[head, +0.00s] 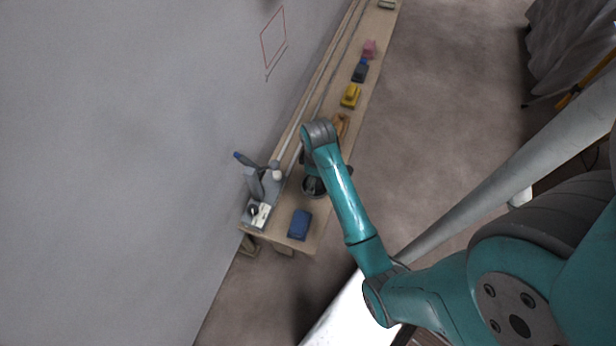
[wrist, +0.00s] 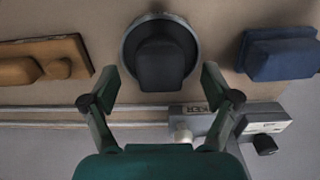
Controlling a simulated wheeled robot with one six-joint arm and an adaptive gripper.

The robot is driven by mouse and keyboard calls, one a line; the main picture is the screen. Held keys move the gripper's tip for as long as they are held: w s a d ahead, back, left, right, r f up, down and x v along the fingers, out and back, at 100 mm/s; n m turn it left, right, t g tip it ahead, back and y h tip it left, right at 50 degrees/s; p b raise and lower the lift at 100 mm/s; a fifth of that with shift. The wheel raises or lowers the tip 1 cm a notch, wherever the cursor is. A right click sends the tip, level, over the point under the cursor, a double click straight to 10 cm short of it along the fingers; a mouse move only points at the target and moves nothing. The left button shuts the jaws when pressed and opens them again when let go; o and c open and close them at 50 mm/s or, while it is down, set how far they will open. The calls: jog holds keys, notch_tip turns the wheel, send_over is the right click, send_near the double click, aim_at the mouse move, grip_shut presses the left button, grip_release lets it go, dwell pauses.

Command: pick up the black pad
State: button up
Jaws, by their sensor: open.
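The black pad (wrist: 160,62) is a round dark disc with a raised dark block on top. In the head view the pad (head: 314,187) shows partly from behind my arm. My gripper (wrist: 158,80) is open, with its fingertips apart at either side of the pad's near edge. Nothing is held. I cannot tell how high the fingertips are above the bench. The gripper is mostly hidden by my arm in the head view.
A blue block (wrist: 280,55) lies right of the pad; a brown wooden tool (wrist: 45,60) lies left. A grey device (wrist: 262,120) stands near the wall. Yellow (head: 350,96), dark grey (head: 360,73) and pink (head: 369,48) blocks line the narrow bench (head: 283,249).

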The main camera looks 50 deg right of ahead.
jog(key=shift+f, duration=0.45)
jog(key=c, duration=1.3)
jog(key=shift+r, duration=0.1)
